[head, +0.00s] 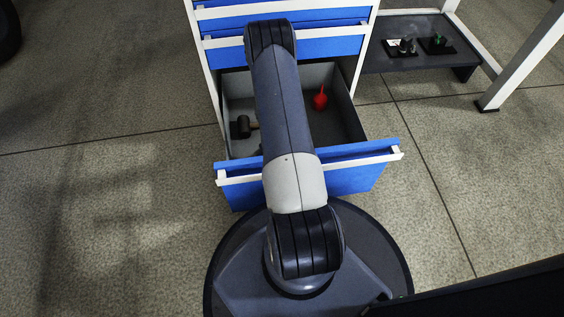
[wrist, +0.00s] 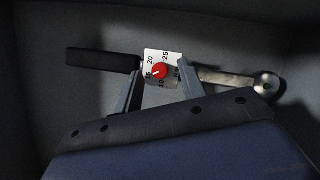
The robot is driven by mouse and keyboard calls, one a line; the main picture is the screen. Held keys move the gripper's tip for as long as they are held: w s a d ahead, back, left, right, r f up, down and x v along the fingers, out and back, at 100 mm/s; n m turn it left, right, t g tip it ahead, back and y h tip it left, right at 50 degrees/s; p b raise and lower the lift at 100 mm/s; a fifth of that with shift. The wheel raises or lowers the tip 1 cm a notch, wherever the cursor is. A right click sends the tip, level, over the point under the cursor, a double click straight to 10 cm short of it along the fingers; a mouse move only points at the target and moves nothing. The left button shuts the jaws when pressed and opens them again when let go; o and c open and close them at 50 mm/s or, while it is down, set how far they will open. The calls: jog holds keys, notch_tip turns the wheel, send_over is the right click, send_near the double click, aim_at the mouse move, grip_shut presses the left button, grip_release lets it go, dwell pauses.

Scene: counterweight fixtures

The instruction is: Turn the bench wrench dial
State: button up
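The wrench (wrist: 222,78) lies across the wrist view, its black handle (wrist: 103,62) at the left and its round metal head (wrist: 266,85) at the right. In its middle is a white scale plate (wrist: 172,56) with numbers such as 20 and 25 and a red dial (wrist: 159,71) with a pointer mark. My gripper (wrist: 160,67) is open, its two fingers apart on either side of the plate and dial. I cannot tell whether they touch it. In the head view the gripper and wrench are hidden behind my arm.
A blue cabinet (head: 344,47) has its lower drawer (head: 350,178) pulled out. In it lie a dark mallet (head: 243,127) at the left and a red bottle (head: 320,98) at the right. A low dark shelf (head: 400,64) with small items stands at right. Floor beside the drawer is clear.

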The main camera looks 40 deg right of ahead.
jog(key=p+v, duration=0.4)
jog(key=v, duration=0.6)
jog(key=shift+r, duration=0.35)
jog(key=shift+w, duration=0.1)
jog(key=b+x, duration=0.4)
jog(key=x, duration=0.7)
jog(key=shift+w, duration=0.1)
jog(key=shift+r, duration=0.15)
